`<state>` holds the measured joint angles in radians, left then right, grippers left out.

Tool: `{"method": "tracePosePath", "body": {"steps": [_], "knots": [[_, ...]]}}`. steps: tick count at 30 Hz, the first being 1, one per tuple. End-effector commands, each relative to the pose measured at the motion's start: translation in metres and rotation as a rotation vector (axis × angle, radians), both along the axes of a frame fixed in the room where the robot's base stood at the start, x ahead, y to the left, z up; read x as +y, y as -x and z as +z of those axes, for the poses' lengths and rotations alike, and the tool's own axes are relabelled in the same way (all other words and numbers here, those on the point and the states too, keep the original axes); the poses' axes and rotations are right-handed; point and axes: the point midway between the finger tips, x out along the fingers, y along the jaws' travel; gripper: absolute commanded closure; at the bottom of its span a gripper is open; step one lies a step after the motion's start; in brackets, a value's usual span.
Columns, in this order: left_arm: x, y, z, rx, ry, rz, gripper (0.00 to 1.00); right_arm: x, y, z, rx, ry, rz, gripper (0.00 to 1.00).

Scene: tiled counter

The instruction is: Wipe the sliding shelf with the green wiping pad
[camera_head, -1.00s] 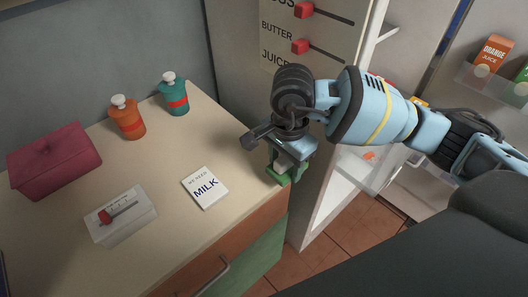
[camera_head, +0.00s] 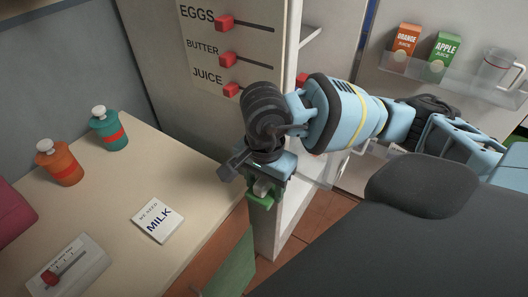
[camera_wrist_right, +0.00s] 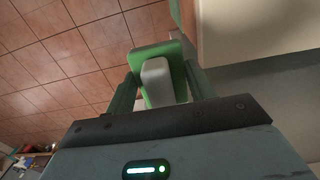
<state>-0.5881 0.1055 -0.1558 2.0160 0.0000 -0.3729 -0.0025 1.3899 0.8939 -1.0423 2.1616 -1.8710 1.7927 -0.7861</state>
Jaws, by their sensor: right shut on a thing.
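My right gripper (camera_head: 262,186) is shut on the grip of the green wiping pad (camera_head: 262,201), in front of the open fridge's edge and just off the counter's right end. In the right wrist view the green pad (camera_wrist_right: 178,51) sits between the green fingers, with its pale grip block (camera_wrist_right: 157,83) facing the camera. The pad hangs in the air over the tiled floor. A clear shelf in the fridge shows partly behind my right arm; I cannot tell whether it is the sliding shelf. My left gripper is not in view.
The counter (camera_head: 110,195) holds a milk note (camera_head: 158,220), an orange canister (camera_head: 60,165), a teal canister (camera_head: 109,132) and a slider box (camera_head: 68,268). A clear door bin (camera_head: 440,78) holds orange juice (camera_head: 404,45), apple juice (camera_head: 444,55) and a pitcher (camera_head: 497,70).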

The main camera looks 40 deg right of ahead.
Motion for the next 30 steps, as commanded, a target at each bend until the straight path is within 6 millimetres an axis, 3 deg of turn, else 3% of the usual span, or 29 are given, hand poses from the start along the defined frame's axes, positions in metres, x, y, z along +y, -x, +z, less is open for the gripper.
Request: {"method": "tracePosePath", "body": {"steps": [4, 8, 21, 30], "knots": [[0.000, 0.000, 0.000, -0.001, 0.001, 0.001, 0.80, 0.001, 0.001, 0.001, 0.000, 0.000, 0.038, 0.64], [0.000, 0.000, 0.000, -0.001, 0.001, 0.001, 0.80, 0.004, 0.004, 0.002, 0.000, 0.000, 0.185, 0.64], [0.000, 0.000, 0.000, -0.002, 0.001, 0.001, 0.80, 0.017, 0.024, 0.010, -0.001, 0.000, 1.014, 0.64], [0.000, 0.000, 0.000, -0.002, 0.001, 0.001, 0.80, 0.020, 0.028, 0.012, 0.000, 0.000, 1.222, 0.64]]}}
